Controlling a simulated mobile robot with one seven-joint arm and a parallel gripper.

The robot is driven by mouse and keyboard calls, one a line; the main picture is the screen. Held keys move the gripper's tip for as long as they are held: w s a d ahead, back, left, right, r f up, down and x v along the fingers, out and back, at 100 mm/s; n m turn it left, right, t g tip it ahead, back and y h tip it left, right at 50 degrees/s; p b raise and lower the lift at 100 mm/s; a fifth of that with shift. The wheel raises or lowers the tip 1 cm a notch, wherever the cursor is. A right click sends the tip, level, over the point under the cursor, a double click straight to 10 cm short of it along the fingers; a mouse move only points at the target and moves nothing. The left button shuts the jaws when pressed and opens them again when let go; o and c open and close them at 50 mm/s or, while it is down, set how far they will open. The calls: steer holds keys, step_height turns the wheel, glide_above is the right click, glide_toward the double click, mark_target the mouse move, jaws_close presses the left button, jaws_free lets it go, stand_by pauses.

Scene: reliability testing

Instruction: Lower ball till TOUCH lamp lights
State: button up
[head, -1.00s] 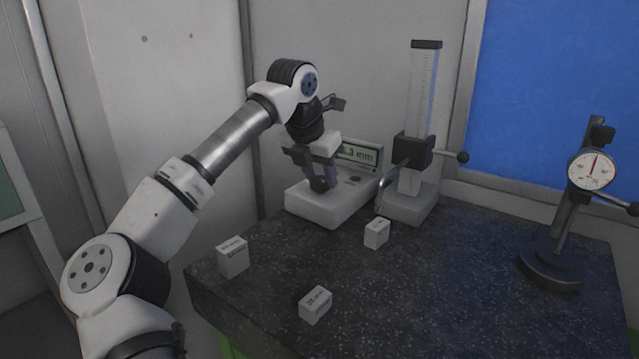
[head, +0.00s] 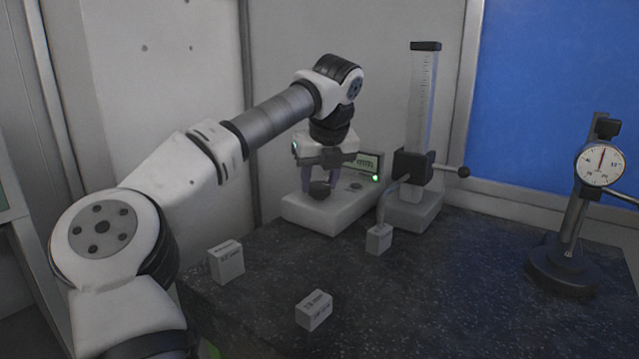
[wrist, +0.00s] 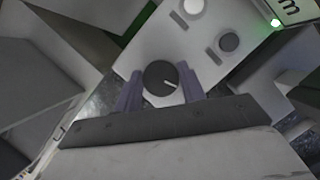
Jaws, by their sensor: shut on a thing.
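My gripper (head: 320,188) is shut on a dark round knob (wrist: 160,80) with a white pointer line. The knob sits on a white control box (head: 346,207). The box's display (head: 368,163) shows digits too blurred to read. A green lamp (head: 376,178) beside it is lit; it also shows in the wrist view (wrist: 275,22). Its label is not legible. The height gauge's black carriage (head: 412,165) carries a bent probe (head: 388,198). The probe's lower end appears to meet the top of a small white block (head: 379,240); the ball itself is too small to make out.
Two more labelled white blocks stand on the dark granite table, one at the left (head: 226,262) and one in front (head: 314,310). A dial indicator on a stand (head: 568,265) is at the right. The middle right of the table is clear.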

steer(key=shift+n+y, duration=0.4)
steer(key=shift+n, duration=0.7)
steer(key=o, duration=1)
steer(key=shift+w+p+v, duration=0.1)
steer(key=shift+p+v, duration=0.75)
steer(key=shift+v, duration=2.65)
steer(key=shift+w+p+v, duration=0.15)
steer(key=shift+p+v, duration=0.7)
steer(key=shift+v, duration=2.6)
steer(key=shift+d, duration=0.1)
